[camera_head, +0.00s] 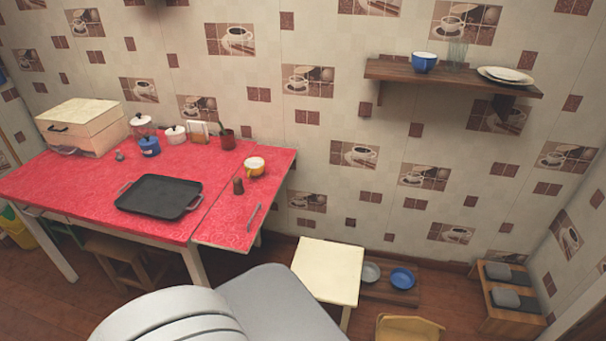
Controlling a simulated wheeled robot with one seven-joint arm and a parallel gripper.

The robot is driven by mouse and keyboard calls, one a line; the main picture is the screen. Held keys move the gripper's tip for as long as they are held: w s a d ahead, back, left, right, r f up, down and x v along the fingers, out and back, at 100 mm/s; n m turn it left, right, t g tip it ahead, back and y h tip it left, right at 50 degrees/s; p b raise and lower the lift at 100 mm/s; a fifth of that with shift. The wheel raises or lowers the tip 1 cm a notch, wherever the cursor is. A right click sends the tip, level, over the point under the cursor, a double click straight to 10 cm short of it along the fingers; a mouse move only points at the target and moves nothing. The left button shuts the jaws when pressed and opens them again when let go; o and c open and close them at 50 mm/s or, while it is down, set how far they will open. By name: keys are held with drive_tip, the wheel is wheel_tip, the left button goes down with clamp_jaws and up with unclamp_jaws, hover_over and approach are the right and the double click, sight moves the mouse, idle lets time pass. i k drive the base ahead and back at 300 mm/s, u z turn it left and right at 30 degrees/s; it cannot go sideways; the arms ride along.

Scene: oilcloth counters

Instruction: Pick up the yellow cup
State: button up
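The yellow cup (254,167) stands on the right part of the red oilcloth table (225,217), near its back right corner. It looks yellow-orange outside and pale inside, and seems upright. A small dark brown object (238,186) stands just in front of it to the left. My gripper is not in view. Only large grey and white parts of my own body show at the bottom of the picture, well below and in front of the cup.
A black griddle tray (159,196) lies left of the cup. A metal utensil (254,217) lies near the right edge. Jars, a plant pot (227,139) and a bread box (82,124) line the back. A cream stool (328,270) stands right of the table. A wall shelf (453,78) hangs above.

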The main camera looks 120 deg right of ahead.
sight(254, 167)
drive_tip(key=z, duration=4.05)
